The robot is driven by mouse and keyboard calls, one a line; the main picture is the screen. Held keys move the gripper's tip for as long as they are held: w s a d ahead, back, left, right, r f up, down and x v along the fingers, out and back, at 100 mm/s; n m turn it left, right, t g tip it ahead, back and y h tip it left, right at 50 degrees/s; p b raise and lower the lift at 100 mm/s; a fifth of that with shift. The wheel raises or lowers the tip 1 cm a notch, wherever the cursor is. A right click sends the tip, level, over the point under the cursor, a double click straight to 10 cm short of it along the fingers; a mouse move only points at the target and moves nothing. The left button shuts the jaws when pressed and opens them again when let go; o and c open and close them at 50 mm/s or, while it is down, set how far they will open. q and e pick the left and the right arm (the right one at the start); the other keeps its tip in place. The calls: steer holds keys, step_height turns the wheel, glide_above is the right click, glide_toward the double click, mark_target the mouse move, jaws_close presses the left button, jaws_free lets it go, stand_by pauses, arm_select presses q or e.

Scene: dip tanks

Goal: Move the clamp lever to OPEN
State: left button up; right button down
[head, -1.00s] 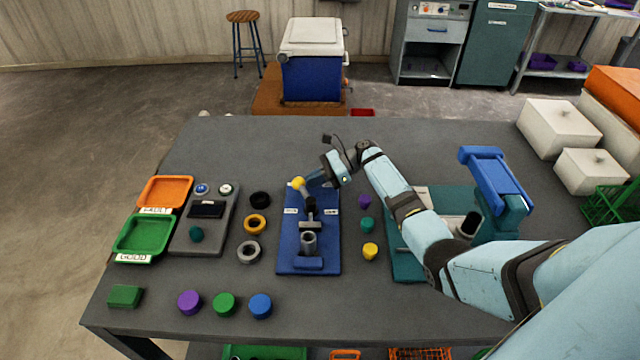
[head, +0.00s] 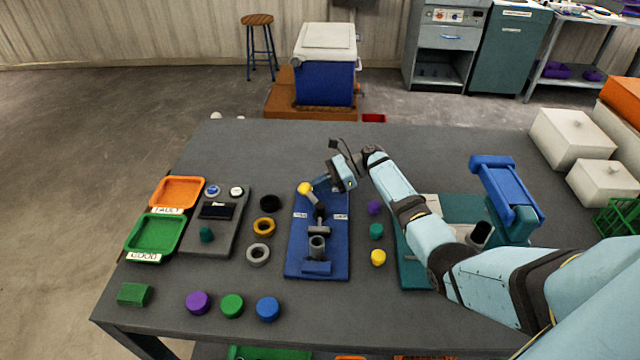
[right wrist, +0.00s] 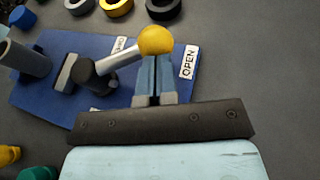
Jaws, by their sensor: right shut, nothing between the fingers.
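The clamp is a blue board (head: 331,262) with a grey post and a pivoting lever. The lever ends in a yellow ball (head: 304,188) and leans from its pivot toward the far left of the board. In the right wrist view the ball (right wrist: 155,40) stands near the white OPEN label (right wrist: 188,62), at the board's far end. My right gripper (head: 317,184) is shut and empty, just right of the ball. In the wrist view its fingers (right wrist: 155,68) reach up behind the ball, which hides their tips; I cannot tell whether they touch. My left gripper is out of view.
Black, yellow and grey rings (head: 263,226) lie left of the board. Small purple, teal and yellow parts (head: 377,231) lie to its right. A teal fixture with a blue handle (head: 505,190) stands beyond my right arm. The table behind the board is clear.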

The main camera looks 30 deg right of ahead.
steer(key=shift+d+r, duration=0.25)
steer(key=shift+d, duration=0.1)
steer(key=p+v, duration=0.4)
steer(key=v, duration=0.9)
